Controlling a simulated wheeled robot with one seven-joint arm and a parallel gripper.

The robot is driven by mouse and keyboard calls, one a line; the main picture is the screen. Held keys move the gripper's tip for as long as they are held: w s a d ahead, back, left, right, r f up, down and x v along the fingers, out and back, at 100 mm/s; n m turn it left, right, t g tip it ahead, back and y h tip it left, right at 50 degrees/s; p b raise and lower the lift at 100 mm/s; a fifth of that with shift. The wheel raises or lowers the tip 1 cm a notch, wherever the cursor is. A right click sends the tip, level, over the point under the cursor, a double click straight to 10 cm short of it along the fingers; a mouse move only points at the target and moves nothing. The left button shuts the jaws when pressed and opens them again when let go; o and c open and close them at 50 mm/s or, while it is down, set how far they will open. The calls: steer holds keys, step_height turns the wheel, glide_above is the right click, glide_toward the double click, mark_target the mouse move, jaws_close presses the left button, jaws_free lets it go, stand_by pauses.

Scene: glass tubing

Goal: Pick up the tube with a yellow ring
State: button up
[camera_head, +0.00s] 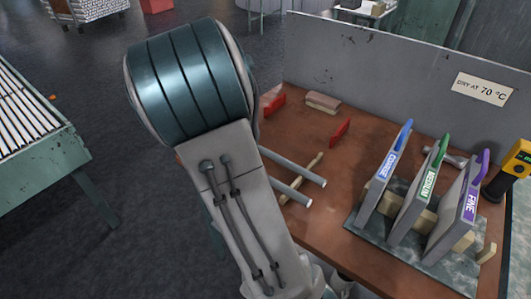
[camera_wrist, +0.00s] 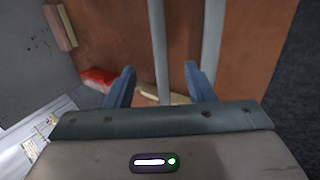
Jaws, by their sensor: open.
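Two pale grey tubes lie side by side on the brown bench, the upper one (camera_head: 295,167) and the lower one (camera_head: 291,191) in the head view. Their left ends are hidden behind my arm. No yellow ring shows on the visible parts. In the wrist view one tube (camera_wrist: 158,45) runs between the open fingers of my gripper (camera_wrist: 160,84), and the other tube (camera_wrist: 213,40) runs toward the right finger. My gripper holds nothing. I cannot tell how far it is from the tubes. It is hidden in the head view.
A wooden stick (camera_head: 312,165) lies crosswise by the tubes. Red blocks (camera_head: 340,132) (camera_head: 274,106) and a brick-like block (camera_head: 322,102) lie farther back. A rack base (camera_head: 362,225) with several labelled plates stands right. A grey panel (camera_head: 370,75) closes the back.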

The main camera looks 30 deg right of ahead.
steer(key=shift+p+x, duration=0.75)
steer(key=shift+x, duration=4.8)
steer(key=shift+d, duration=0.1)
jaws_close()
